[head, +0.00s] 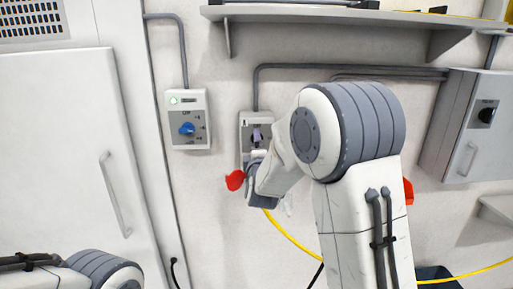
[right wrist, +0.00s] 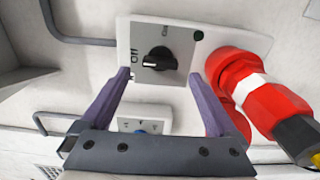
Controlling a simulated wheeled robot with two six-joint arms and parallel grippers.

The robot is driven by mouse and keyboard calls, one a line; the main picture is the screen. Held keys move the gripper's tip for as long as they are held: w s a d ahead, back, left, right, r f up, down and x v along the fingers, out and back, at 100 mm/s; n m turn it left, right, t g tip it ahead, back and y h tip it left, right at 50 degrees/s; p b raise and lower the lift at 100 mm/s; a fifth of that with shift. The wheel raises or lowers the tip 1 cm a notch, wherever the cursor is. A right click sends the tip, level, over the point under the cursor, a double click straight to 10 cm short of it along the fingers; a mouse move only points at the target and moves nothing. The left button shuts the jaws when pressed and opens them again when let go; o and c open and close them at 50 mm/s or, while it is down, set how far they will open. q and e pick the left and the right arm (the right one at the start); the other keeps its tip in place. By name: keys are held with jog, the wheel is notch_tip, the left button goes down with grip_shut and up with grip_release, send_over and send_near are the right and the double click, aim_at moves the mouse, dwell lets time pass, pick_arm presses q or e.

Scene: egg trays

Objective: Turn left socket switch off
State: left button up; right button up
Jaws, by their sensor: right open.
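The socket box (head: 246,120) is on the wall, mostly hidden by my right arm in the head view. In the right wrist view its panel (right wrist: 185,35) carries a black rotary knob (right wrist: 160,59) with the words "off" and "on" beside it. A pale mark on the knob appears on the "off" side. A red plug (right wrist: 255,95) sits in the socket beside the knob. My right gripper (right wrist: 160,76) is open, its purple fingers spread either side of the knob and apart from it. It also shows in the head view (head: 257,138). My left gripper is out of view.
A box with a blue knob (head: 187,129) and a lit green lamp is to the left. A grey cabinet (head: 477,125) is at the right, a shelf (head: 340,15) above. A yellow cable (head: 290,238) hangs below. A white door (head: 65,150) stands left.

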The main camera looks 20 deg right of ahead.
jog(key=b+v, duration=0.1)
jog(key=v, duration=0.5)
jog(key=shift+s, duration=0.25)
jog(key=shift+a, duration=0.15)
jog(key=s+a+f+m+g+y, duration=0.1)
jog(key=s+a+f+g+y, duration=0.3)
jog(key=a, duration=0.3)
jog(key=s+a+f+m+g+y, duration=0.1)
jog(key=s+a+f+g+y, duration=0.1)
jog(key=s+a+f, duration=0.3)
jog(key=s+a+f+m+g+y, duration=0.1)
jog(key=s+a+f+g+y, duration=0.2)
jog(key=s+a, duration=0.4)
jog(key=s+d+f+m+g+h, duration=0.1)
jog(key=s+g, duration=0.3)
jog(key=s, duration=0.6)
jog(key=s+f+m+g+h, duration=0.2)
jog(key=s+f+m+g, duration=0.1)
jog(key=s, duration=0.7)
jog(key=shift+s+d+m+g, duration=0.15)
jog(key=shift+d+m+g, duration=0.25)
jog(key=shift+g, duration=0.3)
